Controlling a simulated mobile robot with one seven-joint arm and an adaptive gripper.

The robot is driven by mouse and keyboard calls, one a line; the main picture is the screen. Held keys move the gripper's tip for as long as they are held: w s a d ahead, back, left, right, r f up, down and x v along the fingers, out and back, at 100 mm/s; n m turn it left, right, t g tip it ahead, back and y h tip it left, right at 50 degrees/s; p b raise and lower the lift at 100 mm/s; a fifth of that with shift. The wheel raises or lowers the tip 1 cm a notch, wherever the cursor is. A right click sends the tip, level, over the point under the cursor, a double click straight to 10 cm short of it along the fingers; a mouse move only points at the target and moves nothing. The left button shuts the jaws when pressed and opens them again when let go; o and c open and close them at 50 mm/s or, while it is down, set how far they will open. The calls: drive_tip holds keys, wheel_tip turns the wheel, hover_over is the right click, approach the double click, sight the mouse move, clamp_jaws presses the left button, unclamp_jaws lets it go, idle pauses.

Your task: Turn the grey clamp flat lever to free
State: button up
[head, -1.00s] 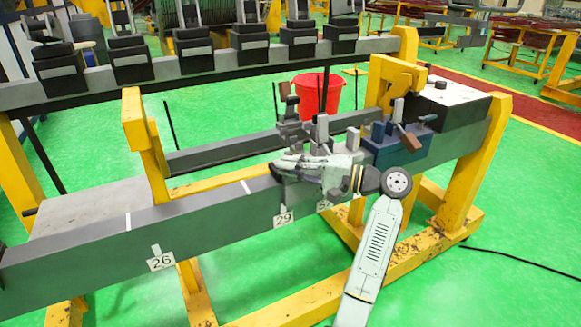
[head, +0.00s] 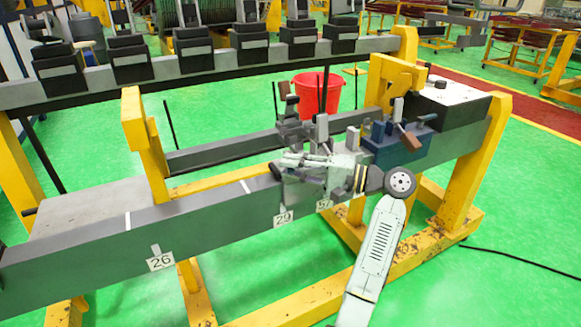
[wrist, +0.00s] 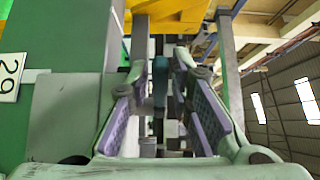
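The grey clamp (head: 322,128) stands on the long grey beam in the head view, left of the blue clamp (head: 395,148). My gripper (head: 283,164) lies level at the grey clamp's near side, its fingers pointing left, and covers the clamp's lower part. In the wrist view, my gripper (wrist: 170,75) has its two purple-padded fingers apart, with a gap between them. Grey upright parts and a dark teal piece (wrist: 160,82) show between and beyond the fingertips. I cannot tell which part is the flat lever or whether the fingers touch it.
The grey beam (head: 200,220) on yellow supports (head: 150,150) carries number plates, including 29 (head: 284,219). A rear beam (head: 110,85) holds several black blocks. A red bucket (head: 318,92) stands behind the clamps. Green floor is open at the front left.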

drive_tip(key=v, duration=1.1)
drive_tip(key=shift+d, duration=0.15)
drive_tip(key=shift+c, duration=0.4)
